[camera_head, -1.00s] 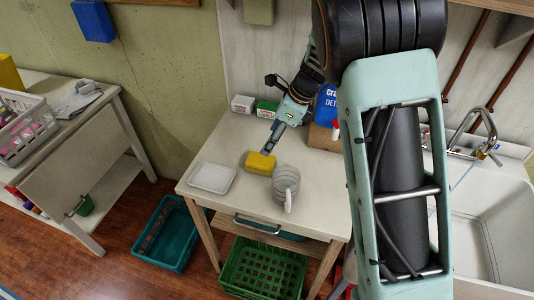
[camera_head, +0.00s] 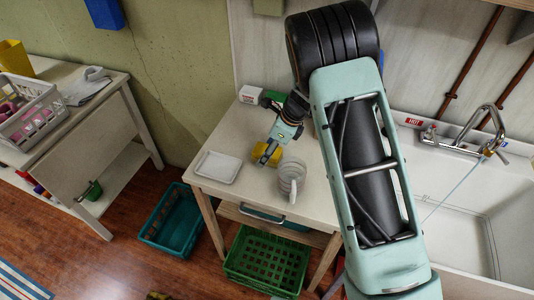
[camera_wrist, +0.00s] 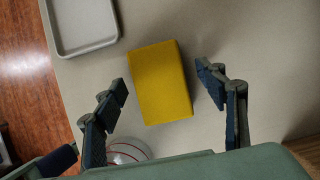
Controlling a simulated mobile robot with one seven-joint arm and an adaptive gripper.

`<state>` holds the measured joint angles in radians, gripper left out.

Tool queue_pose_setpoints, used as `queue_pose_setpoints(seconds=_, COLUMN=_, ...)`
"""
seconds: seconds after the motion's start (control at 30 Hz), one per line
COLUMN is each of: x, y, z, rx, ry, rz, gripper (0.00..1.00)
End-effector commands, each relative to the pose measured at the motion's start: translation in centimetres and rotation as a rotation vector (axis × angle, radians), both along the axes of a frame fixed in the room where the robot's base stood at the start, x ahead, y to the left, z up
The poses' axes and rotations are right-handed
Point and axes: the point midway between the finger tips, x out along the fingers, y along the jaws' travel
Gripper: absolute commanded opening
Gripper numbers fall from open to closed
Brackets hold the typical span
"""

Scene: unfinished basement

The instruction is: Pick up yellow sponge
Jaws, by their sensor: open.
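The yellow sponge (camera_wrist: 160,83) lies flat on the light table (camera_head: 217,190). In the wrist view it sits between my two open fingers and a little beyond their tips, with a gap on both sides. My gripper (camera_wrist: 162,84) is open and empty. In the head view my gripper (camera_head: 264,157) is over the sponge (camera_head: 272,154) and hides part of it. I cannot tell its exact height above the table.
A white tray (camera_head: 218,167) lies left of the sponge. A clear measuring cup (camera_head: 291,177) stands close on its right. Small boxes (camera_head: 250,94) stand at the table's back. Teal (camera_head: 172,221) and green (camera_head: 266,262) baskets are below, and a sink (camera_head: 470,215) is at right.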

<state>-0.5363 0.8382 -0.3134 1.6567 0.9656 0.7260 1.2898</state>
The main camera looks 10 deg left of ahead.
Motion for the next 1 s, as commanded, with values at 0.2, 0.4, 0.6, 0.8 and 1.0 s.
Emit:
queue_pose_setpoints(seconds=0.2, x=0.05, y=0.16, z=-0.45, rx=0.000, ry=-0.001, rz=0.001, gripper=0.65)
queue_pose_setpoints(seconds=0.4, x=0.05, y=0.15, z=-0.43, rx=0.000, ry=-0.001, rz=0.001, gripper=0.53)
queue_pose_setpoints(seconds=0.6, x=0.05, y=0.14, z=-0.41, rx=0.000, ry=-0.001, rz=0.000, gripper=0.31)
queue_pose_setpoints(seconds=0.8, x=0.05, y=0.15, z=-0.39, rx=0.000, ry=-0.001, rz=0.000, gripper=0.22)
queue_pose_setpoints(seconds=1.0, x=0.11, y=0.22, z=0.35, rx=0.002, ry=-0.002, rz=0.000, gripper=0.22)
